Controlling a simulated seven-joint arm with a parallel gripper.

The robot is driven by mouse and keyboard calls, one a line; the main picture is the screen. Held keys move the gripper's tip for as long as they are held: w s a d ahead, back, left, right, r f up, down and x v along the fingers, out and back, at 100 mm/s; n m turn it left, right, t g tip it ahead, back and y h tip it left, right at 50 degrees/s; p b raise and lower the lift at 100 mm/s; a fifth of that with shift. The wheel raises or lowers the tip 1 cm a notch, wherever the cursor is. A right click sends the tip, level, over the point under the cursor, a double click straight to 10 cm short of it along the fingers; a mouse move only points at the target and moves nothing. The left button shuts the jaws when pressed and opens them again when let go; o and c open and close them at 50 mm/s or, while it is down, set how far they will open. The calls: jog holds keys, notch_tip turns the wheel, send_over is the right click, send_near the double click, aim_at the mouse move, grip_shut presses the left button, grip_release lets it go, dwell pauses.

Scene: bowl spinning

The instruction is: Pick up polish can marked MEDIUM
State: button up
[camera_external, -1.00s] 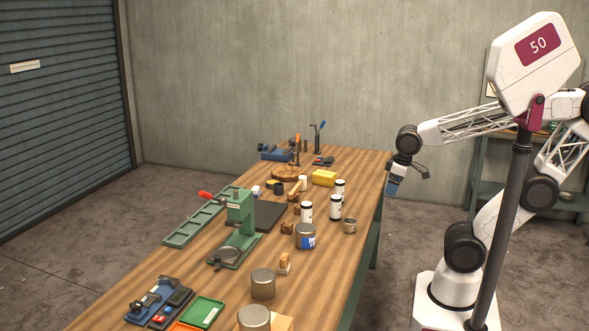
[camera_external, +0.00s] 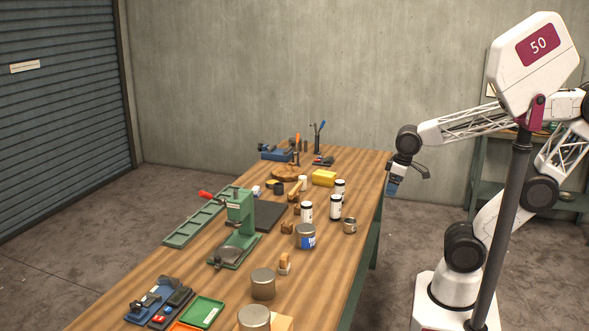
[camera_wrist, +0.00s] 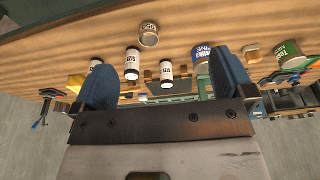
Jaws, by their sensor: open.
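Three white cylinders with dark ends stand on the bench; they show in the external view as a front-left one (camera_external: 306,212), a front-right one (camera_external: 335,207) and a rear one (camera_external: 339,189). Two of them show clearly in the wrist view, one at left (camera_wrist: 132,64) and one at centre (camera_wrist: 166,75). Their labels are too small to read, so I cannot tell which can is marked MEDIUM. My gripper (camera_external: 394,187) is open and empty beside the bench's right edge, apart from the cans. Its blue fingers (camera_wrist: 166,80) are spread in the wrist view.
A blue-labelled tin (camera_external: 305,238) and a small open tin (camera_external: 350,226) stand near the cans. A green press (camera_external: 238,220) stands on the left. A yellow block (camera_external: 324,178) lies behind the cans. The bench's right edge strip is mostly clear.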

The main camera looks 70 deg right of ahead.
dwell(0.4)
jog(key=w+a+f+m+g+y, duration=0.1)
jog(key=w+a+f+m+y, duration=0.3)
jog(key=w+a, duration=0.55)
jog(key=w+a+f+m+g+y, duration=0.15)
jog(key=w+a+m+y, duration=0.35)
jog(key=w+a, duration=0.5)
jog(key=m+t+y, duration=0.1)
jog(key=m+y, duration=0.4)
jog(key=m, duration=0.5)
send_near(264, 273)
jog(key=x, duration=0.3)
jog(key=shift+s+a+r, duration=0.15)
jog(key=shift+a+r, duration=0.05)
jog(key=shift+x, duration=1.3)
jog(key=shift+f, duration=0.1)
jog(key=shift+x, duration=2.6)
jog(key=shift+d+f, duration=0.1)
